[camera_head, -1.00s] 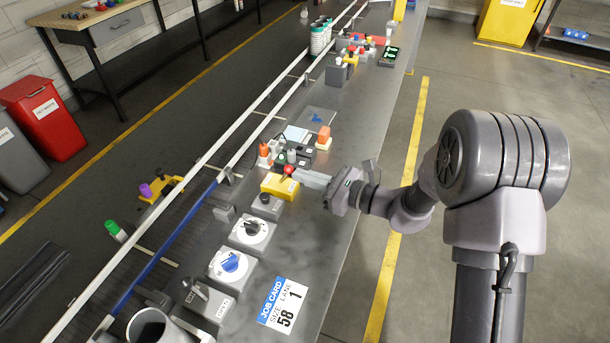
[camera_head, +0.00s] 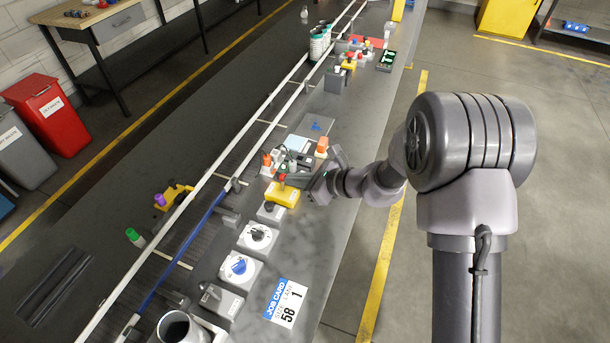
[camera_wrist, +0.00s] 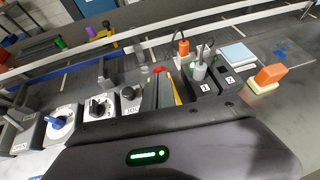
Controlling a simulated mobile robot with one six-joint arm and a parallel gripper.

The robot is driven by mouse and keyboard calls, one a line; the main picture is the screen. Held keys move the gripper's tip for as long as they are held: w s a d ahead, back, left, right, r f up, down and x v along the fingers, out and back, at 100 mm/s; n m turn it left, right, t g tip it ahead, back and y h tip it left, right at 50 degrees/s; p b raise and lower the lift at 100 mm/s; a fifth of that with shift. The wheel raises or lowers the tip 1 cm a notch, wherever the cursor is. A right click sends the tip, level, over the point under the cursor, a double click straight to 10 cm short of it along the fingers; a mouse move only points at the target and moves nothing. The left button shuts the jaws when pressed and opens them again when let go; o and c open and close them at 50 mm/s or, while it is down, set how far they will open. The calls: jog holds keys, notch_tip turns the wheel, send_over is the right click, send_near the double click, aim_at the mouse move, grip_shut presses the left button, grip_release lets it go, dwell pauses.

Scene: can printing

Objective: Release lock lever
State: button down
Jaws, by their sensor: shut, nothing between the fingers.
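A grey box with a lever (camera_head: 212,294) on it and a label stands near the front of the bench. I take it as the lock lever; its label reads OPEN in the wrist view (camera_wrist: 20,143). My gripper (camera_head: 296,180) is well away from it, farther along the bench, beside the yellow box (camera_head: 282,194) with a red button. In the wrist view my gripper (camera_wrist: 157,92) is shut and empty, its dark fingers together. They hide most of the yellow box, and the red button (camera_wrist: 158,69) shows just beyond the fingertips.
Between my gripper and the lever box stand a grey button box (camera_head: 270,211), a black-knob dial (camera_head: 258,237) and a blue-knob dial (camera_head: 240,268). A job card (camera_head: 286,303) lies flat. A grey cup (camera_head: 180,328) stands nearest.

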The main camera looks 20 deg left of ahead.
aim_at(282, 178)
jog(key=a+r+h+p, duration=0.2)
jog(key=p, duration=0.3)
jog(key=shift+a+g+h, duration=0.1)
jog(key=shift+g+h, duration=0.2)
jog(key=h+p, duration=0.1)
jog(key=a+p, duration=0.1)
jog(key=p, duration=0.1)
jog(key=shift+w+a+f+n+h, duration=0.1)
jog(key=shift+a+f+n+h, duration=0.1)
jog(key=shift+n+h, duration=0.15)
jog(key=shift+d+f+b, duration=0.1)
jog(key=shift+f+b, duration=0.2)
jog(key=shift+b, duration=0.05)
jog(key=shift+r+p, duration=0.6)
jog(key=shift+r, duration=0.3)
jog(key=shift+w+d+r, duration=0.1)
jog(key=shift+d+r, duration=0.15)
jog(key=shift+d, duration=0.05)
jog(key=p+v, duration=0.3)
jog(key=v, duration=1)
